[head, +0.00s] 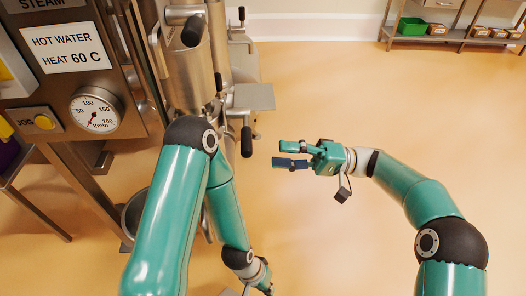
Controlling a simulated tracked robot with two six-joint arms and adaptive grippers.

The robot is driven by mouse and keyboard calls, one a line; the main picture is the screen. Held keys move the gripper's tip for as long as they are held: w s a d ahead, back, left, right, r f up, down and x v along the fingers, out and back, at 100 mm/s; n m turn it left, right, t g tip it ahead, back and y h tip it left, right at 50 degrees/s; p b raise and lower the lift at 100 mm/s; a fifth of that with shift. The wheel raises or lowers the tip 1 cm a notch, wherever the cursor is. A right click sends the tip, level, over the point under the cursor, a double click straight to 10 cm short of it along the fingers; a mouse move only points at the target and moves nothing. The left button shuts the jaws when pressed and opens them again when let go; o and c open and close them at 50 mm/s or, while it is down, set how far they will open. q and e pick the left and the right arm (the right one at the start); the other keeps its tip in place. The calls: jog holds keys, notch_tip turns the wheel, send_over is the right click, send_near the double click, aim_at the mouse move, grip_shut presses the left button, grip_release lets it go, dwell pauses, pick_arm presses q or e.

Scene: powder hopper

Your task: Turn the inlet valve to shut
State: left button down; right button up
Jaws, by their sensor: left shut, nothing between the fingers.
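Several steel valve parts with black grips sit on the steel pipework at upper centre; I cannot tell which is the inlet valve. One black handle (246,142) hangs down at the right side of the pipework. My left gripper (268,290) is shut at the bottom edge, mostly cut off, well below the handles.
A steel control panel (120,70) with a "HOT WATER HEAT 60 C" label, a dial gauge (95,110) and a yellow JOG button (43,122) stands at left. A shelf (455,40) with a green bin (411,27) and several boxes is at the back right. Floor between is clear.

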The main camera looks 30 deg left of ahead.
jog(key=shift+v, duration=1.75)
jog(key=shift+s, duration=0.1)
